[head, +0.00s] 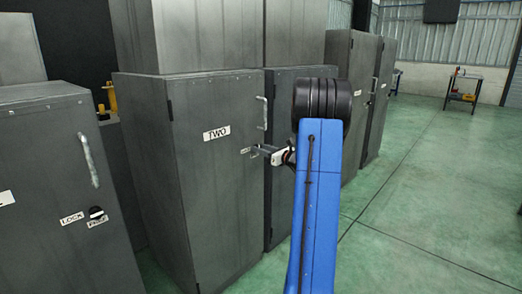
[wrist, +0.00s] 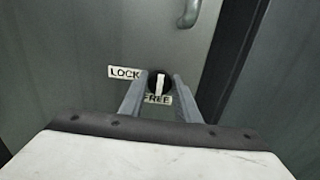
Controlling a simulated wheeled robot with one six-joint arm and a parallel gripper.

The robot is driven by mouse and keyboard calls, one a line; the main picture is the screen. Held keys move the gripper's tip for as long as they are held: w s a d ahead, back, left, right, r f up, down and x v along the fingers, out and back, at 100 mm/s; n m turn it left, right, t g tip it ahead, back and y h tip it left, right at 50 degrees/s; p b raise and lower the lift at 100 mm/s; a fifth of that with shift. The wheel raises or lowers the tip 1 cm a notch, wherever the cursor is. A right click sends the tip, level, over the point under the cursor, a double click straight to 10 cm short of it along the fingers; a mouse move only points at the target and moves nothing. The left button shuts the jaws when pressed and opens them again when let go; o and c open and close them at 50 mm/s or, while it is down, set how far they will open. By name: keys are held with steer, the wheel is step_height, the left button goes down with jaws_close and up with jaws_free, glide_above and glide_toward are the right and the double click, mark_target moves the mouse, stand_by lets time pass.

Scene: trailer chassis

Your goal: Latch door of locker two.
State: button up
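Locker two (head: 210,170) is a tall grey metal locker with a "TWO" label (head: 216,133) on its closed-looking door. In the wrist view its round dark latch knob (wrist: 159,83) has a pale bar standing upright. The bar's lower end is by the "FREE" label (wrist: 157,99); the "LOCK" label (wrist: 124,72) is to the left. My gripper (wrist: 158,82) has its fingers apart, one on each side of the knob. I cannot tell whether they touch it. In the head view my gripper (head: 265,150) is at the door's right side, below the handle (head: 262,113).
Another locker (head: 60,190) with its own latch stands at the front left. More lockers (head: 345,110) stand to the right, behind my blue arm. The green floor (head: 430,200) at the right is open, with a small table (head: 463,92) far off.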

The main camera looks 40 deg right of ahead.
steer(key=shift+n, duration=0.4)
steer(key=shift+a+f+n, duration=0.1)
steer(key=shift+n, duration=4.2)
steer(key=shift+a+f+n, duration=0.1)
steer(key=shift+n, duration=4.2)
steer(key=o, duration=1)
steer(key=shift+s, duration=0.15)
steer(key=s, duration=0.5)
steer(key=s+d, duration=0.1)
steer(key=s, duration=1.1)
steer(key=shift+d, duration=0.15)
